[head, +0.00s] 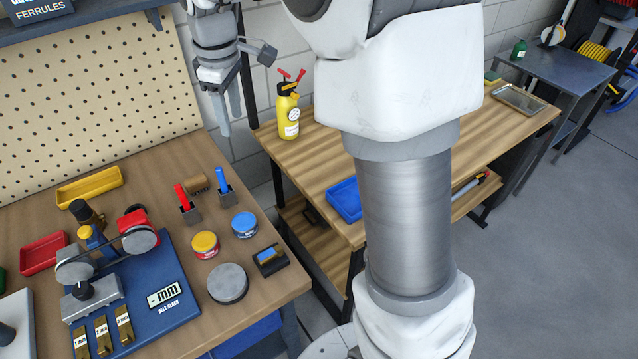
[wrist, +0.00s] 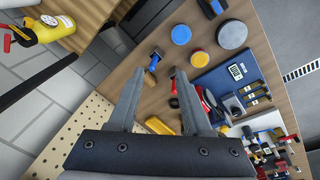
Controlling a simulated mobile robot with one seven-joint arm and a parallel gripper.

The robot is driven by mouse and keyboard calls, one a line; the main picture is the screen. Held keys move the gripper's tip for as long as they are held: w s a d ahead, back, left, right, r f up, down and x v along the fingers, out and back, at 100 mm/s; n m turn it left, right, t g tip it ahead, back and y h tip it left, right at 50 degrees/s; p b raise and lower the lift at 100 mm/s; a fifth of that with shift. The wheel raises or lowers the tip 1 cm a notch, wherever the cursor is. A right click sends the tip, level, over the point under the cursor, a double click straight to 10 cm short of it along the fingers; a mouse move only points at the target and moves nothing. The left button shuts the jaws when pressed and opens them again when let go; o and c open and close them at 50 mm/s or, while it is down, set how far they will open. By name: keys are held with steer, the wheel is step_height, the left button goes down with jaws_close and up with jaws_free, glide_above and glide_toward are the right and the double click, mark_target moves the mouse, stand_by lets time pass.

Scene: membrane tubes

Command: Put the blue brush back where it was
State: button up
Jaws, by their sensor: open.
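The blue brush (head: 222,180) stands roughly upright, its lower end in a small dark grey block (head: 226,198) on the wooden workbench. It also shows in the wrist view (wrist: 153,63), beyond the fingertips. A red brush (head: 182,197) stands in a similar block (head: 190,214) to its left. My gripper (head: 225,118) is open and empty, above the bench's back right corner, apart from the blue brush. In the wrist view its two fingers (wrist: 157,75) are spread with nothing held between them.
A brown roll (head: 197,184) lies between the brushes. A yellow tin (head: 205,245), blue tin (head: 244,224) and grey disc (head: 228,283) sit in front. A belt device on a blue base (head: 150,260) is at left. A pegboard (head: 90,90) rises behind; a yellow sprayer (head: 288,115) stands on another table.

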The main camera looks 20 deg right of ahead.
steer(key=s+d+r+m+t, duration=0.1)
steer(key=s+d+r+m, duration=0.15)
steer(key=s, duration=0.35)
steer(key=s+d+r+m+t, duration=0.1)
steer(key=s+d+r+m, duration=0.15)
steer(key=s, duration=0.35)
steer(key=s+d+f+m+t, duration=0.1)
steer(key=s+m, duration=0.4)
steer(key=s, duration=0.9)
steer(key=shift+d+f+m+t, duration=0.4)
steer(key=shift+d+f, duration=0.15)
steer(key=shift+f, duration=0.1)
